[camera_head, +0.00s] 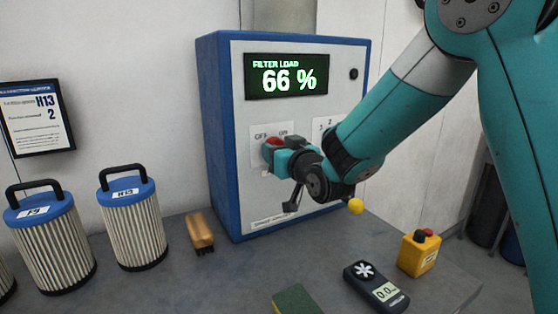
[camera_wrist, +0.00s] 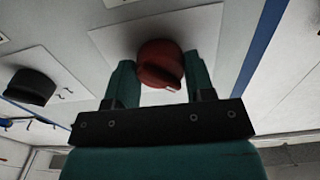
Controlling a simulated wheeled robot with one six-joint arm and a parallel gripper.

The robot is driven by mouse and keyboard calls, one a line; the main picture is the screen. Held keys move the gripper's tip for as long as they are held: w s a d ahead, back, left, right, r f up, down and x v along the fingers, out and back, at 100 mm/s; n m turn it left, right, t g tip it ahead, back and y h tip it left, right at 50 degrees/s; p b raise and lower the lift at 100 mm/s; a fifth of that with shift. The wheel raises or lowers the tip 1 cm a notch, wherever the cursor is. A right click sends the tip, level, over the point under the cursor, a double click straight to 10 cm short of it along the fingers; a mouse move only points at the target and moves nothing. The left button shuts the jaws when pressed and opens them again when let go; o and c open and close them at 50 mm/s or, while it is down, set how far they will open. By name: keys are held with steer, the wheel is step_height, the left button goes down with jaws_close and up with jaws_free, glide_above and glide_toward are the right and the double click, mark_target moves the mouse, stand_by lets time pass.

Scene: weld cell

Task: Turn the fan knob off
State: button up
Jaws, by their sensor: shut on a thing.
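The red knob (camera_head: 273,141) sits on a white plate marked OFF and ON, on the front of a blue-sided cabinet (camera_head: 214,140). In the wrist view the red knob (camera_wrist: 160,62) stands between the two teal fingers, with a small pale mark on its lower edge. My gripper (camera_head: 271,154) is shut on the red knob; it also shows in the wrist view (camera_wrist: 161,80). My gripper hides part of the knob in the head view. I cannot tell which label the knob points to.
The display (camera_head: 287,76) reads FILTER LOAD 66 %. A black knob (camera_wrist: 32,87) shows on another plate. Filter cartridges (camera_head: 133,224), a brush (camera_head: 200,231), a handheld meter (camera_head: 377,287), a yellow button box (camera_head: 418,253) and a green pad (camera_head: 296,299) are on the bench.

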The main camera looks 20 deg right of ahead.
steer(key=shift+r, duration=0.25)
stand_by(0.3)
steer(key=o, duration=0.9)
steer(key=shift+d, duration=0.15)
steer(key=shift+f, duration=0.1)
